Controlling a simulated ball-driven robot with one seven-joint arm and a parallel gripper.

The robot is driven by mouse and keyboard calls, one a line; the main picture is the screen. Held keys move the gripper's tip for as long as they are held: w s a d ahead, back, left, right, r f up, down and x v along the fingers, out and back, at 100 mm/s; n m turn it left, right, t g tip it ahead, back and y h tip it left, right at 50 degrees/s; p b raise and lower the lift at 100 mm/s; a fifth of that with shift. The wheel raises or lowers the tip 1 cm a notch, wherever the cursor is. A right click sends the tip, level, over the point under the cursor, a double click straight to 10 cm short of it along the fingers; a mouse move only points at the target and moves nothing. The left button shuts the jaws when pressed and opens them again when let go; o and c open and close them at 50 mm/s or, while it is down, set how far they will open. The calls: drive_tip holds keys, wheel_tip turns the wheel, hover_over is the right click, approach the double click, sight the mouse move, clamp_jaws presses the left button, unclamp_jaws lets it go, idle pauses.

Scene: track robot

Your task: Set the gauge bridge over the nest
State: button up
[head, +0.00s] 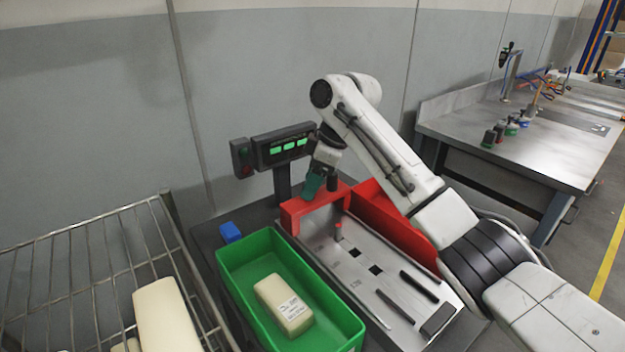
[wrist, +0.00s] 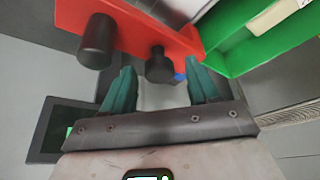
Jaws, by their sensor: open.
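The red gauge bridge (head: 295,213) stands at the far end of a metal fixture plate (head: 350,280), which I take to hold the nest. In the wrist view the red bridge (wrist: 135,35) carries two black knobs, one at the left (wrist: 97,42) and one near the middle (wrist: 160,66). My gripper (head: 314,184) is over the bridge, beside a knob. In the wrist view my gripper (wrist: 160,78) has its two teal fingers apart, with the middle knob seen between and just beyond their tips. I cannot tell whether they touch it.
A green tray (head: 240,285) holding a labelled cream block (head: 284,303) is left of the plate. A red bin (head: 390,222) stands at its right. A post with green displays (head: 285,147) rises behind the bridge. A small blue block (head: 230,232) and a wire rack (head: 90,260) are farther left.

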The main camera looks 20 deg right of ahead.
clamp_jaws()
idle(0.5)
